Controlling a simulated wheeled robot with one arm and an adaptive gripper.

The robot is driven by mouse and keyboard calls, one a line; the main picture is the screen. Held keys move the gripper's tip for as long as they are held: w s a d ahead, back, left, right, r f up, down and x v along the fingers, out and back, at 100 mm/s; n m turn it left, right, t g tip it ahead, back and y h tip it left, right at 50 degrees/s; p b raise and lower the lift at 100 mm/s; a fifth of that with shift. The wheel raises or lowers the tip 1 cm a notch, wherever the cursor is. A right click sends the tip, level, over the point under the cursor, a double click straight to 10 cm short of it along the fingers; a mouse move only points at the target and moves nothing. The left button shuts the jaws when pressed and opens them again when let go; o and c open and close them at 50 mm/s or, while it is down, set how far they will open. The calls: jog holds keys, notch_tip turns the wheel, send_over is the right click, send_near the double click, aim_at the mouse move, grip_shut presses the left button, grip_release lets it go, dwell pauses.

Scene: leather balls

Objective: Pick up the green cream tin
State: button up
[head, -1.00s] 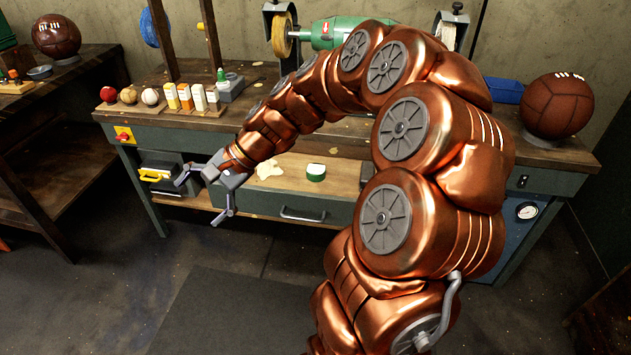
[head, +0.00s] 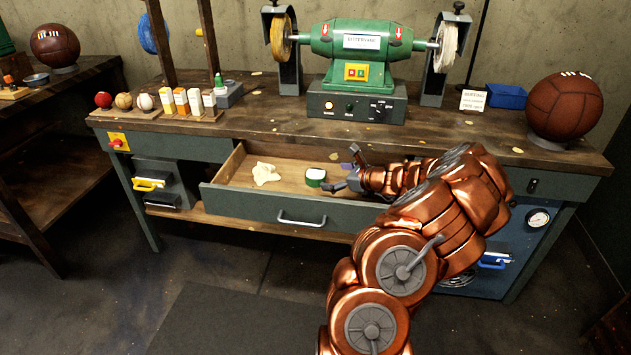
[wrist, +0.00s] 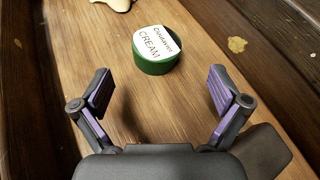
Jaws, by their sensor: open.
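The green cream tin (head: 315,177) is a small round tin with a white lid, standing upright in the open drawer (head: 250,207). In the wrist view the tin (wrist: 157,66) shows its label with the word CREAM, beyond the fingertips and roughly centred between them. My gripper (head: 343,169) is open and empty, just right of the tin in the head view. In the wrist view both fingers of my gripper (wrist: 160,91) are spread wide, and the tin is apart from them.
A pale cloth (head: 265,173) lies in the drawer left of the tin. The drawer's walls stand on both sides in the wrist view. Above is the bench with a green buffing machine (head: 360,42), a leather ball (head: 564,106) and several small bottles (head: 188,100).

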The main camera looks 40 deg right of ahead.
aim_at(323, 177)
jog(key=x, duration=0.5)
jog(key=shift+w+a+f+b, duration=0.2)
jog(key=shift+a+f+b, duration=0.05)
jog(key=shift+f+b, duration=0.1)
jog(key=shift+w+f, duration=0.2)
jog(key=shift+w, duration=0.5)
jog(key=c, duration=1.3)
jog(key=shift+c, duration=0.2)
